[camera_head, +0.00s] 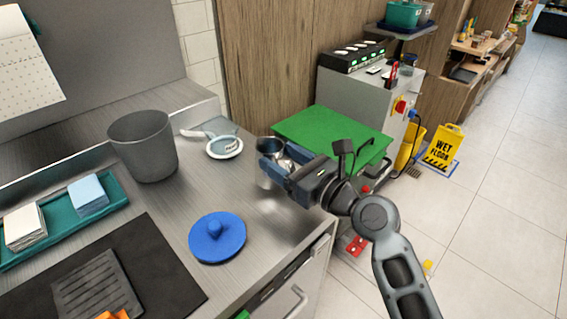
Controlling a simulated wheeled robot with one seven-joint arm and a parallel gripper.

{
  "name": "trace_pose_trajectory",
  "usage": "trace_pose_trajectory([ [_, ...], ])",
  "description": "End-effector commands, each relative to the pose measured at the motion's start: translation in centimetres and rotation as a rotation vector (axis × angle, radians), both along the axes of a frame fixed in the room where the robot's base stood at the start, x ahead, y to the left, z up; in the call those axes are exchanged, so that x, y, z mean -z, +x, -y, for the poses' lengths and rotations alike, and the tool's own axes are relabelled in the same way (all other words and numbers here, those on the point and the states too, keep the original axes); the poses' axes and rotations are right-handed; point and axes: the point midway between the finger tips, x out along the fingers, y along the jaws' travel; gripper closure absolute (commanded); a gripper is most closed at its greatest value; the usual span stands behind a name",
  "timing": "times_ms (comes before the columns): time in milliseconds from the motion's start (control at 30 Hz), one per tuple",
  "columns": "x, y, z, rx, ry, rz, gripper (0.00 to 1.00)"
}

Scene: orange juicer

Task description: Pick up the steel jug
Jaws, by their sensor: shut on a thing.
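The steel jug (267,147) stands near the right edge of the steel counter. My gripper (274,163) is shut on it, coming in from the right. The gripper's body and fingers hide much of the jug; part of its rim and shiny side show. I cannot tell whether the jug's base touches the counter.
A blue lid (217,238) lies in front on the counter. A grey bin (144,146) and a white round dish (224,147) stand behind to the left. A teal tray (62,219) holds cloths. A green board (333,136) lies beyond my gripper.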

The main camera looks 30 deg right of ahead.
Motion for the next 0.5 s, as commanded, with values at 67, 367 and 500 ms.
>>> trace_pose_trajectory([
  [67, -1.1, 0.0, 0.0, 0.001, -0.001, 0.003, 0.87],
  [367, -3.4, -1.3, 1.7, 0.004, 0.0, 0.003, 0.87],
  [500, -4.3, -2.3, 2.8, 0.003, 0.001, 0.003, 0.87],
])
